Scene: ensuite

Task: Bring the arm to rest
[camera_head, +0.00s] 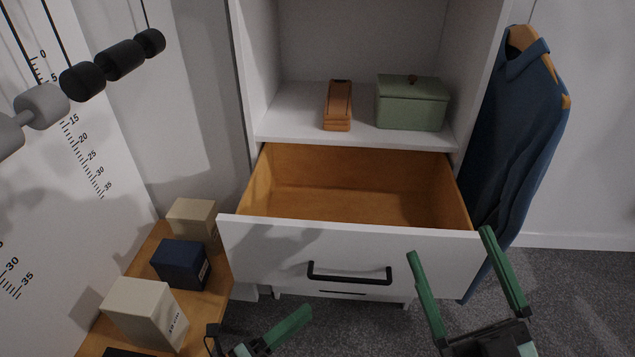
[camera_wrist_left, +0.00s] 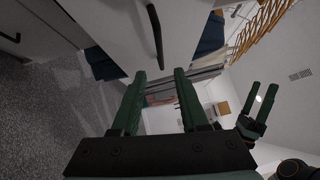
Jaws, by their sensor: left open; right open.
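My left gripper (camera_head: 262,332) is at the bottom edge of the head view, partly cut off, in front of and below the drawer. In the left wrist view its two green fingers (camera_wrist_left: 160,78) stand apart with nothing between them. My right gripper (camera_head: 468,256) is at the lower right of the head view, its green fingers wide apart and empty, near the right end of the drawer front. It also shows at the right of the left wrist view (camera_wrist_left: 258,108). Neither gripper visibly touches anything.
A white drawer (camera_head: 290,245) with a black handle (camera_head: 348,273) stands pulled out; its visible wooden interior is empty. Above, a shelf (camera_head: 290,115) holds an orange-brown item (camera_head: 338,105) and a green lidded box (camera_head: 411,104). Several boxes (camera_head: 181,264) stand left. Blue clothing (camera_head: 518,130) hangs right.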

